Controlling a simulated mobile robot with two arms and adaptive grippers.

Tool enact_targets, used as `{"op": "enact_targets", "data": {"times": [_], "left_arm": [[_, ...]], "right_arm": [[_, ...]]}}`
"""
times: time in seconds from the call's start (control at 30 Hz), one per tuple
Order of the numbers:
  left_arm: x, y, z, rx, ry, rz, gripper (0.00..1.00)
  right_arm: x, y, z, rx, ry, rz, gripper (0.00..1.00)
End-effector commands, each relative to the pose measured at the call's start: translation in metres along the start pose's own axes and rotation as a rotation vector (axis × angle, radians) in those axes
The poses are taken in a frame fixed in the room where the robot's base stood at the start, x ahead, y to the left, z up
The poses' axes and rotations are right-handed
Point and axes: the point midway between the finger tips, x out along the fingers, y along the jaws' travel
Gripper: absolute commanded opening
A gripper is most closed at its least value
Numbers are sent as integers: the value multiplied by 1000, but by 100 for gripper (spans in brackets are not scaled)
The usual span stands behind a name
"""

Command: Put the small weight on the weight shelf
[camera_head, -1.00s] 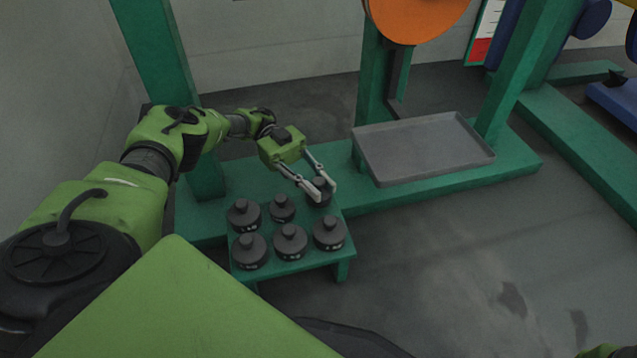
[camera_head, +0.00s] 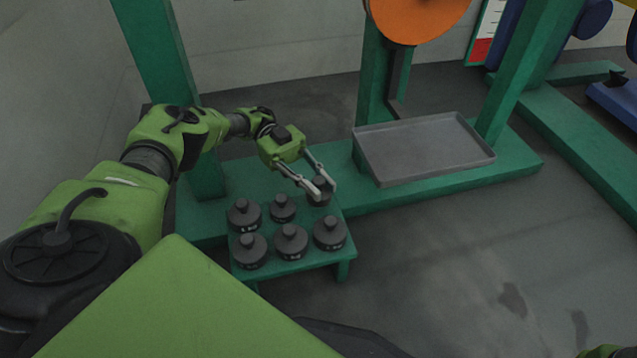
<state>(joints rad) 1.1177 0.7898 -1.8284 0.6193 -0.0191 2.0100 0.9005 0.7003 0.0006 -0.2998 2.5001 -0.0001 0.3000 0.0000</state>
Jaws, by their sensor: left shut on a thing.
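My left gripper (camera_head: 324,191) is shut on a small dark weight (camera_head: 319,197) at the back right corner of a low green weight shelf (camera_head: 297,267). The fingers cover part of this weight. It is at the shelf top; I cannot tell whether it touches the surface. Another small weight (camera_head: 282,209) stands to its left. Larger weights stand around them: one at back left (camera_head: 244,215), and three along the front row (camera_head: 249,250), (camera_head: 291,241), (camera_head: 329,233). Of my right arm, only a green bit shows at the bottom right corner; its gripper is out of view.
An empty grey tray (camera_head: 424,150) sits to the right of the shelf on the green machine base (camera_head: 520,165). Green posts (camera_head: 160,80) rise behind, and an orange disc (camera_head: 416,15) hangs above the tray. The grey floor (camera_head: 450,270) at right is clear.

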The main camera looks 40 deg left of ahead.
Motion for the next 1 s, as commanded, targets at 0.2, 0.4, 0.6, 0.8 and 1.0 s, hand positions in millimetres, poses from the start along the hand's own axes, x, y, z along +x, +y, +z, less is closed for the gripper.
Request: {"op": "enact_targets", "data": {"times": [0.2, 0.4, 0.6, 0.8, 1.0], "left_arm": [[0, 0, -1, 2, 2, 0, 37], [0, 0, 1, -2, -2, 0, 37], [1, 0, 1, -2, 0, 2, 37], [1, -1, -31, 1, 4, 3, 37], [1, -1, -67, 1, 5, 6, 37]], "right_arm": [[0, 0, 0, 0, 0, 0, 40], [0, 0, 0, 0, -1, 1, 40], [0, 1, 1, 1, -3, 3, 40], [26, 6, 10, 1, -1, 2, 40], [56, 12, 20, 1, -1, 1, 40]]}}
